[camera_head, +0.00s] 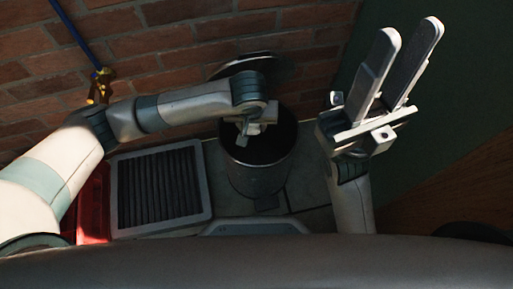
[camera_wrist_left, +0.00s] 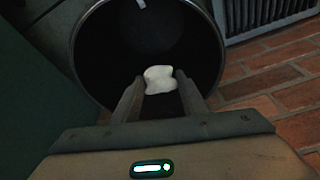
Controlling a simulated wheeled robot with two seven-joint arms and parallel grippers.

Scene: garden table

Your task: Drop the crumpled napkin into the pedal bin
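The pedal bin (camera_head: 257,178) is a dark cylinder standing on the floor by the brick wall. Its lid (camera_head: 245,64) stands up at the back, and its mouth is open. My left gripper (camera_head: 243,138) points down over the bin's mouth. In the left wrist view, the crumpled white napkin (camera_wrist_left: 159,79) sits between the left fingertips (camera_wrist_left: 160,84), which appear to touch it on both sides. The dark bin interior (camera_wrist_left: 150,30) lies beyond it. The napkin is hard to make out in the head view. My right gripper (camera_head: 410,34) is raised, open and empty, right of the bin.
A grey slatted panel (camera_head: 160,188) lies left of the bin, with a red object (camera_head: 93,205) beside it. A brass tap (camera_head: 100,86) with a blue hose is on the brick wall. A dark green surface (camera_head: 450,110) stands at the right.

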